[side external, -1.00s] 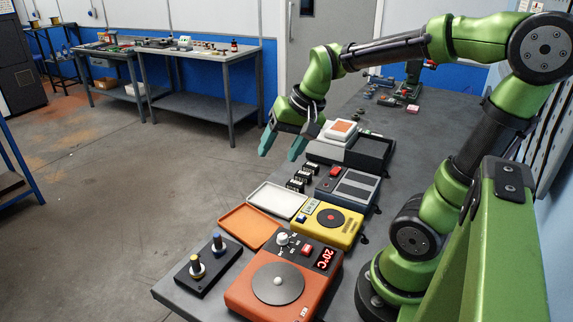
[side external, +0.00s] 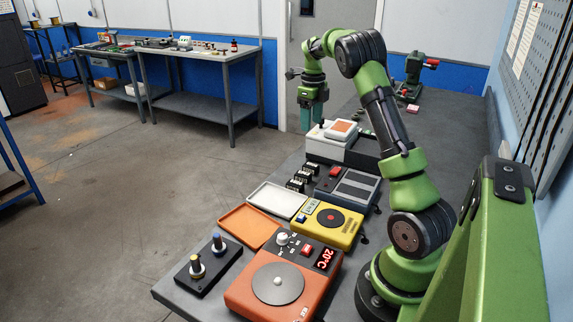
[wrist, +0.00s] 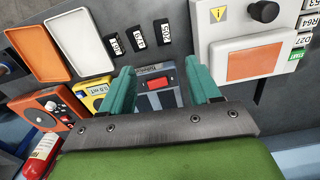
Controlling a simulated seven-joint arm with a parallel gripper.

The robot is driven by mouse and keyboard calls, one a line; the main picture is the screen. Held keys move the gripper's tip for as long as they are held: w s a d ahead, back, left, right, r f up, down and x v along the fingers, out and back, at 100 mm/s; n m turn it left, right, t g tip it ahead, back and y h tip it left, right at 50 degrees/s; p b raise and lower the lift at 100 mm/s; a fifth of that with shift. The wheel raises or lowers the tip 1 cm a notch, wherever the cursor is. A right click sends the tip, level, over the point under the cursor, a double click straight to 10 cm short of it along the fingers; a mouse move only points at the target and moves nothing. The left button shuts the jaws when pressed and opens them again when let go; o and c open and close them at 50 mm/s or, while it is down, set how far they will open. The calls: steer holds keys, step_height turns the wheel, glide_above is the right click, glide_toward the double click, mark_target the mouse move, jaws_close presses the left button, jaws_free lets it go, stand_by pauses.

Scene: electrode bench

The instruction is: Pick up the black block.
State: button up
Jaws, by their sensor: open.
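Three small black blocks with white labels sit in a row on the grey bench; in the wrist view they are a left one (wrist: 113,44), a middle one (wrist: 137,37) and a right one (wrist: 162,31). They also show in the side view as a near block (side external: 295,185), a middle block (side external: 303,177) and a far block (side external: 311,168). I cannot tell which one the task names. My gripper (side external: 307,120) points down, above and beyond the blocks. In the wrist view my gripper (wrist: 162,72) has its teal fingers apart, with nothing held between them.
An orange tray (side external: 250,226) and a white tray (side external: 277,200) lie beside the blocks. A yellow device (side external: 327,223), a blue-grey device (side external: 350,190) and a white device with an orange top (side external: 330,148) stand close by. An orange hotplate (side external: 250,292) is at the front.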

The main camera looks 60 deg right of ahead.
glide_above(311, 166)
steer(key=f, duration=1)
steer(key=shift+w+a+f, duration=0.2)
steer(key=shift+w+f, duration=0.05)
steer(key=shift+s+d+f, duration=0.1)
steer(key=shift+d+f, duration=0.05)
steer(key=shift+f, duration=1.25)
steer(key=shift+s+d+f, duration=0.1)
steer(key=shift+f, duration=1.25)
steer(key=shift+c, duration=0.3)
steer(key=shift+r, duration=0.1)
jaws_close()
